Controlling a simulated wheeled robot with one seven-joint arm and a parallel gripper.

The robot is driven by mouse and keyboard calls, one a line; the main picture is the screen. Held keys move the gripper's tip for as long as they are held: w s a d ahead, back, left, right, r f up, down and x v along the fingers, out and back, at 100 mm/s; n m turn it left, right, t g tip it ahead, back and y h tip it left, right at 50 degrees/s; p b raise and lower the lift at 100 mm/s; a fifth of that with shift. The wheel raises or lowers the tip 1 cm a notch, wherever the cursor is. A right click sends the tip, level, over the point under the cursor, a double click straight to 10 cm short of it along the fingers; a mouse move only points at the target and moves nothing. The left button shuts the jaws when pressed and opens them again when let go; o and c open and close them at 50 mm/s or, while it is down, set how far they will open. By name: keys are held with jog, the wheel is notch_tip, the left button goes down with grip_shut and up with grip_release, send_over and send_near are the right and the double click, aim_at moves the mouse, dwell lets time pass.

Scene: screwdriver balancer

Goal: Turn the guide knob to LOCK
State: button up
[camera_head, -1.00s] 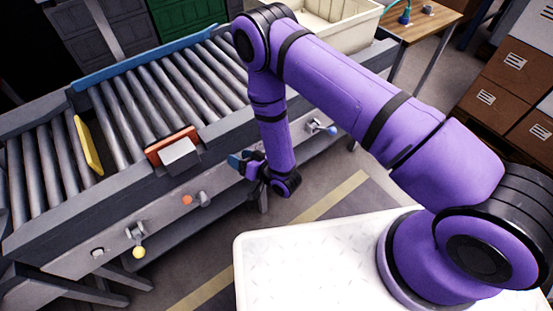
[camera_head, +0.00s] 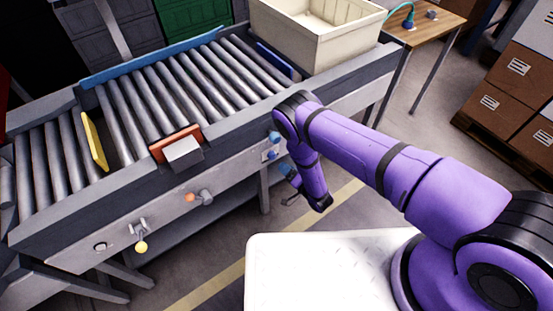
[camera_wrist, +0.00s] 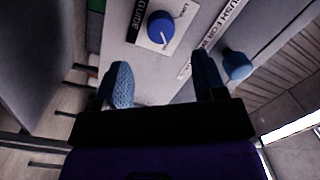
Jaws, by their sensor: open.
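The guide knob (camera_wrist: 160,26) is a round blue dial on a white plate beside the word GUIDE in the wrist view. A pale pointer line shows near its lower edge; the small markings around it are too blurred to read surely. In the head view the knob (camera_head: 270,155) is a small blue spot on the conveyor's front side. My gripper (camera_wrist: 163,68) is open and empty, its two blue fingers spread below the knob in the wrist view, apart from it. In the head view my gripper (camera_head: 286,186) hangs in front of the conveyor side, partly hidden by my arm.
A blue push button (camera_wrist: 237,65) sits right of the right finger, by a PUSH FOR label. On the conveyor (camera_head: 170,95) are a cream crate (camera_head: 335,45), a yellow paddle (camera_head: 94,140) and a red-orange block (camera_head: 176,140). A yellow-tipped lever (camera_head: 141,246) juts from its front.

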aim_at(274, 157)
jog(key=x, duration=0.7)
jog(key=c, duration=0.9)
